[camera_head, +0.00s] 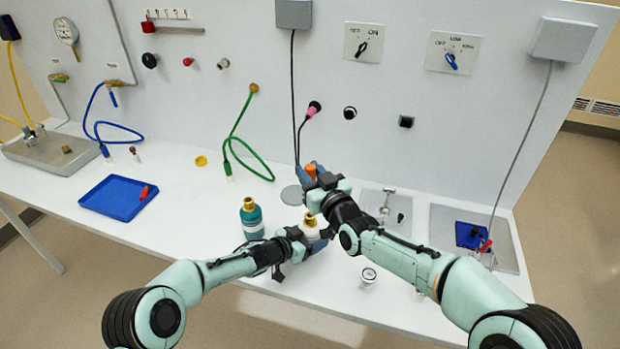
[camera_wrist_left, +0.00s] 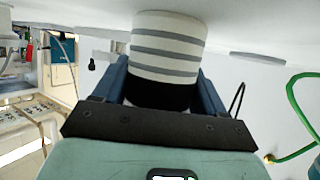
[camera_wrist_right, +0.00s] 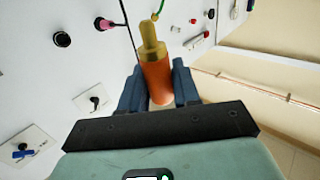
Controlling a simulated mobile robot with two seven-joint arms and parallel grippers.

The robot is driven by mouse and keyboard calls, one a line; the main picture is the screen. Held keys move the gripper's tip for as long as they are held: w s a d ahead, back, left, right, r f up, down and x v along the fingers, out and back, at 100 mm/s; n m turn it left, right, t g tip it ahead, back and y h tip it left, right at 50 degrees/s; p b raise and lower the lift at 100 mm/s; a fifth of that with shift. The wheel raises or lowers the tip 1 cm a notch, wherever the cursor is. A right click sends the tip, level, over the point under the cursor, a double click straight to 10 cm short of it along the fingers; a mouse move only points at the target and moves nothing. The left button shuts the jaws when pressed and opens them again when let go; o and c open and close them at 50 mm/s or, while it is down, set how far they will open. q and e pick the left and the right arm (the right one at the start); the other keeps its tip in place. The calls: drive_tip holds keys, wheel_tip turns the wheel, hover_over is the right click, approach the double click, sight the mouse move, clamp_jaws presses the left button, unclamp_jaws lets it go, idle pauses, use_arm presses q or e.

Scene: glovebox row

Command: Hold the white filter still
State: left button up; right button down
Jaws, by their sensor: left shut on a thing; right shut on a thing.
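The white filter (camera_wrist_left: 168,58) is a white cylinder with grey bands and a dark lower part. My left gripper (camera_wrist_left: 165,85) is shut on it, with one blue finger on each side. In the head view the filter (camera_head: 311,232) shows a brass top above my left gripper (camera_head: 316,240), near the middle of the bench. My right gripper (camera_wrist_right: 158,88) is shut on an orange cylinder (camera_wrist_right: 156,80) with a brass tip. In the head view the orange cylinder (camera_head: 311,170) is partly hidden by my right gripper (camera_head: 318,172), just behind the filter.
A teal bottle (camera_head: 251,219) with a brass cap stands left of the filter. A blue tray (camera_head: 105,206) lies at the left. A green hose (camera_head: 232,140) hangs from the back panel. A small white round part (camera_head: 368,276) sits near the front edge.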

drive_tip(key=shift+r, duration=2.55)
use_arm(q)
drive_tip(key=o, duration=1.3)
